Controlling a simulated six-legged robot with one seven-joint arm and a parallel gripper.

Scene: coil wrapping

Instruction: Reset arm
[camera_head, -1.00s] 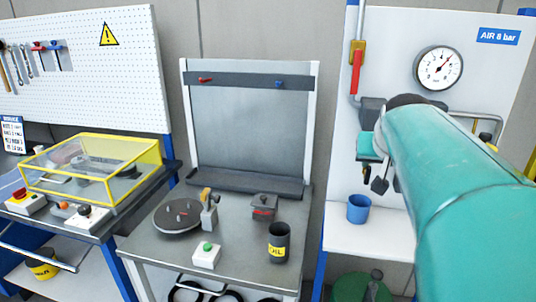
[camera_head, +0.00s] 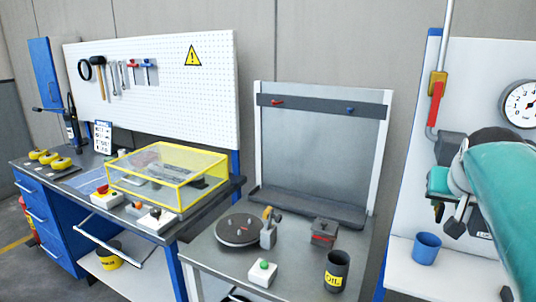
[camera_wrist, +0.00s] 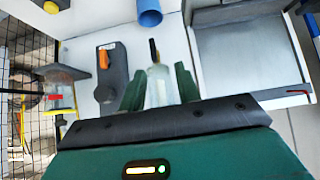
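My gripper (camera_wrist: 160,68) shows in the wrist view with its two green fingers apart. A pale, bottle-shaped thing (camera_wrist: 160,88) with a narrow dark top shows between the fingers. Gaps show on both sides of it near the fingertips, and I see no finger pressing on it. In the head view my green arm comes in from the right edge. Its folded end is in front of the white right-hand bench, and the fingers are not clear there.
A blue cup (camera_head: 426,248) stands on the right bench, below my arm. The middle bench holds a turntable (camera_head: 238,230), a green-button box (camera_head: 262,272) and an oil can (camera_head: 336,271). A yellow-framed clear cover (camera_head: 167,168) is on the left bench.

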